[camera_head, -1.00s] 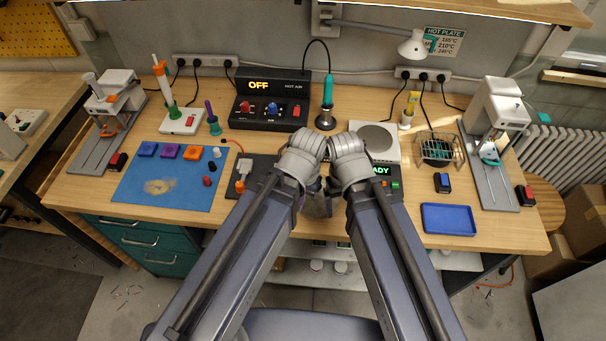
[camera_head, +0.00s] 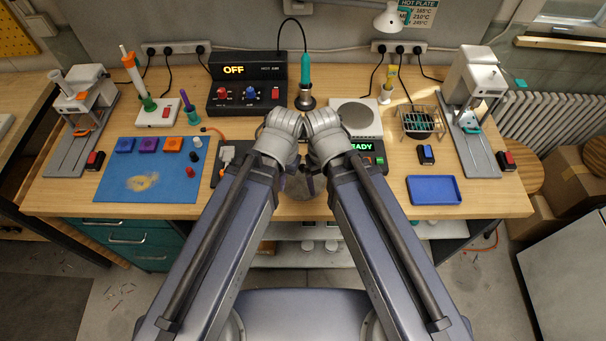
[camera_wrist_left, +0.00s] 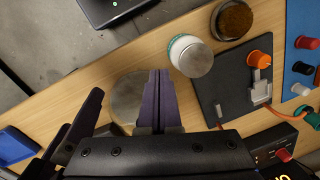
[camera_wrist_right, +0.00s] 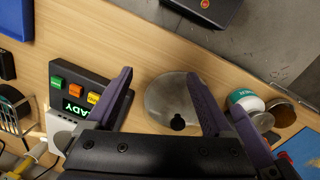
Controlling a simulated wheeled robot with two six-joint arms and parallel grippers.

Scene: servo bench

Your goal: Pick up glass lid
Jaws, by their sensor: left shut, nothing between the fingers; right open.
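The glass lid is a round, greyish, see-through disc with a dark knob. It lies on the wooden bench near the front edge, in the right wrist view (camera_wrist_right: 165,97) and the left wrist view (camera_wrist_left: 128,97). My right gripper (camera_wrist_right: 162,85) is open, with its purple fingertips apart on either side of the lid in that view; I cannot tell whether they touch it. My left gripper (camera_wrist_left: 160,75) is shut and empty, its fingers together over the lid's edge in the left wrist view. In the head view my wrists largely hide this spot.
A white-and-teal jar (camera_wrist_left: 190,52) and a brown-topped jar (camera_wrist_left: 234,20) stand beside the lid. The hot plate (camera_head: 357,118) is to its right, the dark mat (camera_wrist_left: 232,85) on the other side. A blue tray (camera_head: 434,190) lies at the front right. The front edge is close.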

